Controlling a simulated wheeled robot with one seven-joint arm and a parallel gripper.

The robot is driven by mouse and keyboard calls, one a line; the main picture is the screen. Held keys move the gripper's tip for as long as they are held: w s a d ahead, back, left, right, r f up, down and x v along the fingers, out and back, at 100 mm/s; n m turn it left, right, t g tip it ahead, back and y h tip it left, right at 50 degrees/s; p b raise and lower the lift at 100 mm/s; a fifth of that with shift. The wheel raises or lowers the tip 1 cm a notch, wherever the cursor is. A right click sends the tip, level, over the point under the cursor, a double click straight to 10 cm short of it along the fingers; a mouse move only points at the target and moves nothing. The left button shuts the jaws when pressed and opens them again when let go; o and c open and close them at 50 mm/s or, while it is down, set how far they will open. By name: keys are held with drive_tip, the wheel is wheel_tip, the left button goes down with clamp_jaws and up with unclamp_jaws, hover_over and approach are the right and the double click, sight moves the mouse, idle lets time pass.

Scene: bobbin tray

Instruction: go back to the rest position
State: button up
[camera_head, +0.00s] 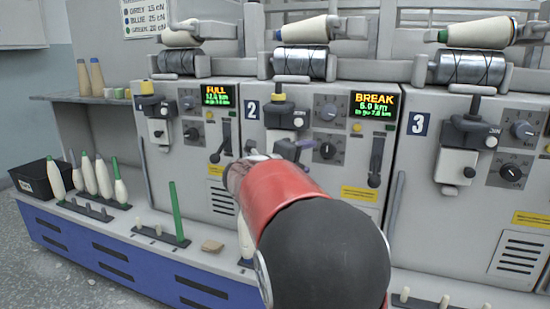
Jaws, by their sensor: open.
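My arm reaches up from the bottom of the head view, with a black joint and a red link in front of machine unit 2 (252,111). My gripper (274,151) is mostly hidden behind the red link. Only small pale and grey parts of it show past the link's end, in front of the unit's lower panel. It is open, and I see nothing held in it. Whether it touches the panel cannot be told.
Unit 1's screen (217,95) reads FULL; unit 2's screen (375,105) reads BREAK. Unit 3 (420,122) stands right. On the blue-fronted ledge (130,241) are several pale bobbins (103,177), a green tube (178,211), a tan piece (212,246) and a black bin (37,176).

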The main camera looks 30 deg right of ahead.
drive_tip(key=w+a+r+n+t+y+p, duration=0.25)
drive_tip(key=a+r+n+t+y, duration=0.35)
drive_tip(key=a+n+t, duration=0.4)
drive_tip(key=s+a+f+n+g+y+p, duration=0.1)
drive_tip(key=s+a+f+n+y, duration=0.1)
drive_tip(key=s+a+n+y, duration=0.35)
drive_tip(key=s+a+f+n+y+p, duration=0.1)
drive_tip(key=s+a+n+y+p, duration=0.15)
drive_tip(key=a+n+y, duration=0.4)
drive_tip(key=s+a+f+n+g+p, duration=0.1)
drive_tip(key=s+f+n+g, duration=0.3)
drive_tip(key=s, duration=0.6)
drive_tip(key=s+a+f+n+g+h, duration=0.1)
drive_tip(key=s+a+f+n+g, duration=0.2)
drive_tip(key=s+f+n, duration=0.5)
drive_tip(key=s+g, duration=0.1)
drive_tip(key=s, duration=0.2)
drive_tip(key=shift+s+f+g+h+p, duration=0.15)
drive_tip(key=shift+f+g+h+p, duration=0.15)
drive_tip(key=shift+f+g+p, duration=0.1)
